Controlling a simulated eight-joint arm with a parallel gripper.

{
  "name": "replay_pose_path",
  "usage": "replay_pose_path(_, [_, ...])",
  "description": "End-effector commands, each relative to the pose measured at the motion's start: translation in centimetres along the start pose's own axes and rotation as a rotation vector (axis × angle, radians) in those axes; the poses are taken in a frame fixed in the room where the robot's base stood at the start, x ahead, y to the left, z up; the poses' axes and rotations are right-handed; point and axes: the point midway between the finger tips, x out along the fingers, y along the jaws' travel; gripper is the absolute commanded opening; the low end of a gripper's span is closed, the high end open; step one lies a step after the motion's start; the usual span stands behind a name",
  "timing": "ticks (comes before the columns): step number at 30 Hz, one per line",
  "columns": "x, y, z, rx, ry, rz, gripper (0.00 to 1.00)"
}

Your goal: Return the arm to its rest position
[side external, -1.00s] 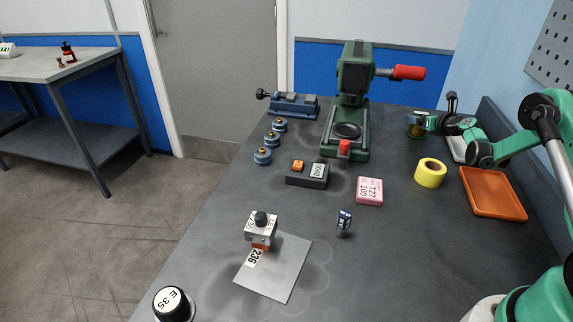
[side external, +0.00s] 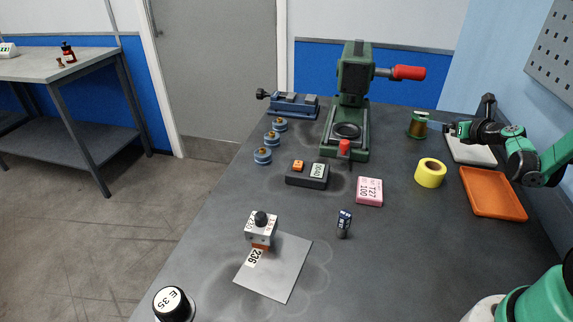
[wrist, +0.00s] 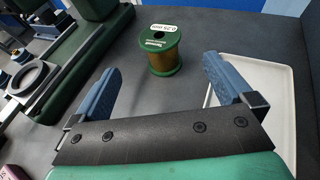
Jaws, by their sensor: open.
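My gripper (wrist: 160,85) is open, its two blue fingers spread wide with nothing between them in the wrist view. It also shows at the right back of the bench in the side view (side external: 437,126). A spool of copper-coloured wire with green flanges (wrist: 163,50) stands upright beyond the fingertips. In the side view the spool (side external: 418,124) is just left of my gripper. A white tray (wrist: 270,85) lies at the right, partly behind the right finger; the arm partly covers this tray in the side view (side external: 470,152).
A green press (side external: 352,95) with a red handle stands left of the spool. A yellow tape roll (side external: 431,173) and an orange tray (side external: 493,193) lie in front of my arm. A metal block (side external: 261,231) stands on a grey sheet (side external: 281,275).

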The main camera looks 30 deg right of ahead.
Motion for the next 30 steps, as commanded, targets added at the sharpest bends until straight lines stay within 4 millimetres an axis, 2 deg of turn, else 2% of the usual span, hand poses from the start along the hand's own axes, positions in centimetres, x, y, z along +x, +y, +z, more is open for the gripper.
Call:
replay_pose_path(3, [-1.2, 0.0, 0.0, 0.001, -0.001, -0.001, 1.00])
replay_pose_path(6, [-1.6, 0.0, 0.0, 0.000, -0.001, 0.000, 1.00])
replay_pose_path(14, [-1.7, 0.0, 0.0, 0.000, -0.001, 0.000, 1.00])
replay_pose_path(17, [-1.6, 0.7, 0.3, -0.041, 0.006, 0.013, 1.00])
replay_pose_path(20, [-1.6, 3.4, 1.3, -0.223, 0.030, 0.064, 1.00])
replay_pose_path(23, [-2.0, 8.3, 2.8, -0.570, 0.054, 0.165, 1.00])
replay_pose_path(24, [-2.5, 10.6, 3.4, -0.737, 0.057, 0.213, 1.00])
replay_pose_path(27, [-4.1, 15.2, 4.2, -1.115, 0.056, 0.331, 1.00])
replay_pose_path(30, [-6.1, 18.6, 4.6, -1.428, 0.044, 0.435, 1.00])
